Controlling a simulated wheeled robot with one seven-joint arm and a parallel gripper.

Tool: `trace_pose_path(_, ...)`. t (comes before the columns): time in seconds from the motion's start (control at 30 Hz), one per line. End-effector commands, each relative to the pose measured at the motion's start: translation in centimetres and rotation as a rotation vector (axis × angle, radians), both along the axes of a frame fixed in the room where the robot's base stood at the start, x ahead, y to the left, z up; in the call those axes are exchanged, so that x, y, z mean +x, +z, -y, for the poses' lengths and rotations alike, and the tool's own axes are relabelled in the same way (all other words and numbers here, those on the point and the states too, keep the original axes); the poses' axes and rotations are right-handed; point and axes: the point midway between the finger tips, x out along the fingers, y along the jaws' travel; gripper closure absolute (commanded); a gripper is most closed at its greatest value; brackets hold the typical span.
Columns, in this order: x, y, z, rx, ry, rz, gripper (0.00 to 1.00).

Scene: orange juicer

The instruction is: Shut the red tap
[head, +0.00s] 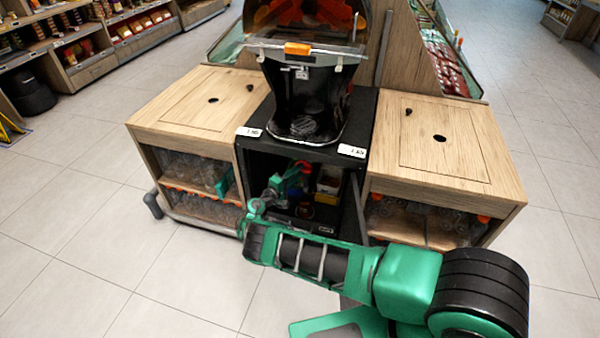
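A small red part (304,167), which looks like the red tap, shows inside the open black cabinet (262,152) under the juicer. It is small, and I cannot make out its handle position. My arm reaches in from the lower right, and my gripper (291,178) is at the cabinet opening, close to the red part. I cannot tell whether the two touch. The fingers are too small and partly hidden to show whether they are open or shut.
The black juicer (305,98) stands on the cabinet. Wooden counters flank it, left (185,105) and right (455,140), with bottles on the shelves below. A yellow and white item (328,182) and a dark red item (304,210) are inside the cabinet. The tiled floor in front is clear.

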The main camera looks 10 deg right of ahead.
Motion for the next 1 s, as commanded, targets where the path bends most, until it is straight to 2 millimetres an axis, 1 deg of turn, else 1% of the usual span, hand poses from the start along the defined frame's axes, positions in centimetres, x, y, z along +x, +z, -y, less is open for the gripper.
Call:
trace_pose_path(0.03,-0.6,0.0,-1.1,0.001,0.004,-0.001,0.70)
trace_pose_path(0.2,-2.5,-0.2,-3.7,0.001,0.004,-0.002,0.70)
trace_pose_path(0.3,-3.6,-0.3,-5.0,0.001,0.004,-0.002,0.70)
trace_pose_path(0.43,-4.5,-0.3,-6.2,0.000,0.003,-0.003,0.70)
trace_pose_path(0.6,-5.1,-0.4,-6.9,0.000,0.002,-0.003,0.70)
trace_pose_path(1.0,-5.2,-0.4,-7.0,0.001,0.001,-0.003,0.70)
